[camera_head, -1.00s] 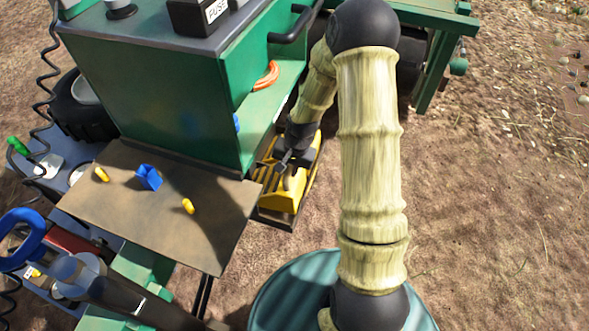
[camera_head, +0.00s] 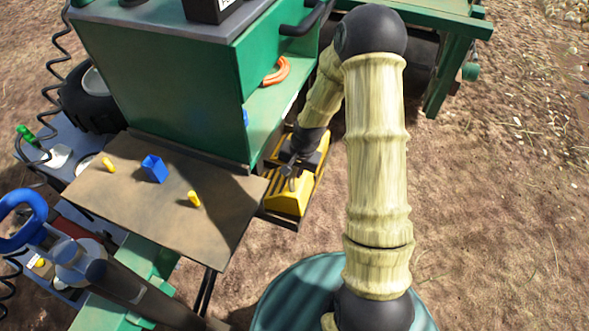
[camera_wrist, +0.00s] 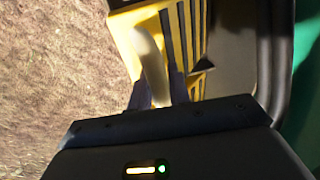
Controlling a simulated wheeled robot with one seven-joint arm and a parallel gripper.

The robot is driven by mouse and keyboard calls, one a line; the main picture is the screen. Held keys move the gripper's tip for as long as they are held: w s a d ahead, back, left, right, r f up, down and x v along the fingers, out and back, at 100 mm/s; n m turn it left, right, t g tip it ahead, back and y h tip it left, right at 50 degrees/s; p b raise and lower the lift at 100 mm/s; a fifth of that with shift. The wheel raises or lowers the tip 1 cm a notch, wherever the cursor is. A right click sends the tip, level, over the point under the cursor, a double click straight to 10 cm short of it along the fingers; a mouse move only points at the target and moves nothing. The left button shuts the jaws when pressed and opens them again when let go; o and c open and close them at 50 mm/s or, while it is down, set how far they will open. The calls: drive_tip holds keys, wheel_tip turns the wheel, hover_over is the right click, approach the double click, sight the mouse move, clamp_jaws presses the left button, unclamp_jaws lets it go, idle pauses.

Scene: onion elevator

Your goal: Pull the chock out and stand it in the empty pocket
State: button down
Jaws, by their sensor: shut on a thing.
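The yellow chock (camera_head: 289,201) sits low beside the green cabinet, in a dark holder (camera_head: 277,219). In the wrist view the chock (camera_wrist: 122,22) is yellow with dark stripes, and a pale curved handle (camera_wrist: 152,62) stands out from it. My gripper (camera_head: 290,174) is down at the chock, and its fingers (camera_wrist: 157,88) are on both sides of the handle, shut on it. My arm and gripper hide part of the chock and holder. I cannot make out an empty pocket clearly.
The green cabinet (camera_head: 190,95) stands close left of my gripper, with an orange curved thing (camera_head: 276,71) on its shelf. A brown board (camera_head: 165,215) holds a blue block (camera_head: 154,168) and two yellow pegs (camera_head: 194,199). Bare ground lies open at right.

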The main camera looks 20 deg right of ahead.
drive_tip(key=c, duration=1.2)
unclamp_jaws()
drive_tip(key=shift+s+d+f+g, duration=0.3)
drive_tip(key=shift+s+d+f, duration=0.35)
drive_tip(key=shift+s+f, duration=0.15)
drive_tip(key=shift+c, duration=0.2)
drive_tip(key=shift+f, duration=0.15)
wheel_tip(320, 180, up, 18)
drive_tip(key=s+d+p, duration=0.1)
drive_tip(key=p, duration=0.4)
drive_tip(key=shift+s+d+r, duration=0.2)
drive_tip(key=shift+d+r, duration=0.05)
drive_tip(key=shift+d, duration=0.15)
drive_tip(key=s+a+r+n+t+h, duration=0.1)
drive_tip(key=s+r+n, duration=0.2)
drive_tip(key=s, duration=0.3)
drive_tip(key=s+a+r+n+h, duration=0.1)
drive_tip(key=s+a+r+n, duration=0.1)
drive_tip(key=s+r+n, duration=0.35)
wheel_tip(320, 180, up, 19)
drive_tip(key=m+p, duration=0.2)
drive_tip(key=p, duration=1.9)
drive_tip(key=shift+s+d+r+p, duration=0.15)
drive_tip(key=shift+s+d+p, duration=0.1)
drive_tip(key=shift+s+p, duration=0.2)
